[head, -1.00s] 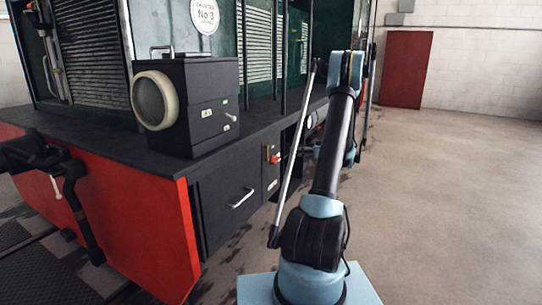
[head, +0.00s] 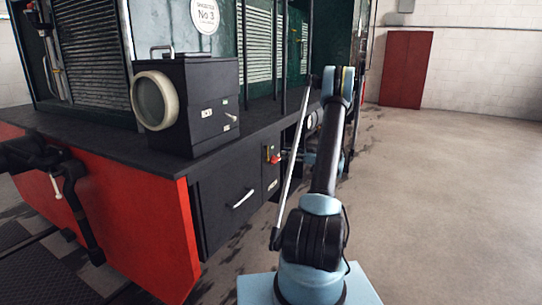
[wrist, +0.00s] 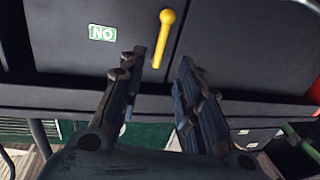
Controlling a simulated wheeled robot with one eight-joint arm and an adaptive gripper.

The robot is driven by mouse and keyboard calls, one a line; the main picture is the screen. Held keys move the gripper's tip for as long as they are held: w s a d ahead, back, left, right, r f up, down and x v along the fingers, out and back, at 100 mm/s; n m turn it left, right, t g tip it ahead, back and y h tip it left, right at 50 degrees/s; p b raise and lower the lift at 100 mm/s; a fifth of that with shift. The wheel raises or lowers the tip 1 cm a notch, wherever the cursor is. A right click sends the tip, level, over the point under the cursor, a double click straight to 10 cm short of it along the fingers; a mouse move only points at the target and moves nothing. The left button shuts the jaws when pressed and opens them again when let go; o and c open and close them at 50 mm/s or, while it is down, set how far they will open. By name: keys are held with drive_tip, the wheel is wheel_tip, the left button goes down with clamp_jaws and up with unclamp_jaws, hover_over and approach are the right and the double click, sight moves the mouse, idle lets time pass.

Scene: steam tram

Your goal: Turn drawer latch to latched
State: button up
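A yellow lever (wrist: 163,38) with a round knob end stands out on a dark panel in the wrist view, tilted slightly from upright. A green and white label (wrist: 102,33) is left of it. I take the lever for the drawer latch, but no frame confirms this. My gripper (wrist: 158,72) is open and empty. Its fingertips are apart on either side of the lever's lower end in the picture; no contact is visible. In the head view a dark drawer front (head: 226,208) has a pale handle (head: 243,199). My gripper is mostly hidden behind my arm there.
A dark box lamp (head: 190,105) stands on the tram's ledge. A red knob (head: 274,158) sits on a panel right of the drawer. The red buffer beam (head: 140,235) is at the left. The floor (head: 450,200) at the right is clear.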

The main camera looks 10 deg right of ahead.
sight(267, 153)
drive_tip(key=x, duration=0.9)
clamp_jaws()
